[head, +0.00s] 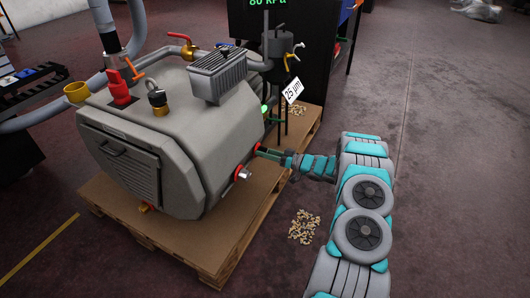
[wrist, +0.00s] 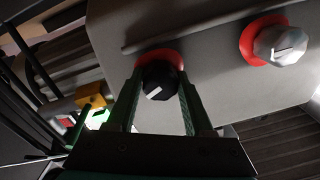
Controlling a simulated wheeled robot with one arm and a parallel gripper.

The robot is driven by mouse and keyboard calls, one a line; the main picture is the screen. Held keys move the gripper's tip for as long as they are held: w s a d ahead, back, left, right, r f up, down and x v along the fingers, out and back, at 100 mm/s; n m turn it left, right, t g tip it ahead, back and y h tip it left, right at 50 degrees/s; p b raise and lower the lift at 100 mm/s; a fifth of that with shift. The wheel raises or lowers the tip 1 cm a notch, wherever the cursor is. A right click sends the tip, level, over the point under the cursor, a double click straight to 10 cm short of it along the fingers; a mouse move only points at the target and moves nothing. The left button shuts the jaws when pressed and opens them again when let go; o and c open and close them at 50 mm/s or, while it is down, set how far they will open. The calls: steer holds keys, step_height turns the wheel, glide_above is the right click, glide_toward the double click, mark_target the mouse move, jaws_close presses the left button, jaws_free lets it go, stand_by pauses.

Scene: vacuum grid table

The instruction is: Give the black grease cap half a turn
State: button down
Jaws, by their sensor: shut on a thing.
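The black grease cap (wrist: 158,82) has a white mark on its face and a red ring (wrist: 160,56) behind it. It sits on the side of the grey pump housing (head: 185,120). My gripper (wrist: 160,88) has one green finger on each side of the cap and is shut on it. In the head view my gripper (head: 262,152) reaches the housing's right side from the right, and the cap is mostly hidden there. The white mark runs at a slant, lower left to upper right, in the wrist view.
A silver cap (wrist: 279,46) with its own red ring is to the right in the wrist view; it also shows in the head view (head: 242,175). The pump stands on a wooden pallet (head: 170,235). A 25 µm tag (head: 293,91) hangs above my gripper. Open floor lies right.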

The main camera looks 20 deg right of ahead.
steer(key=m, duration=0.4)
steer(key=shift+f, duration=0.1)
stand_by(0.5)
steer(key=shift+c, duration=1.4)
jaws_free()
steer(key=v, duration=0.8)
steer(key=shift+w, duration=0.15)
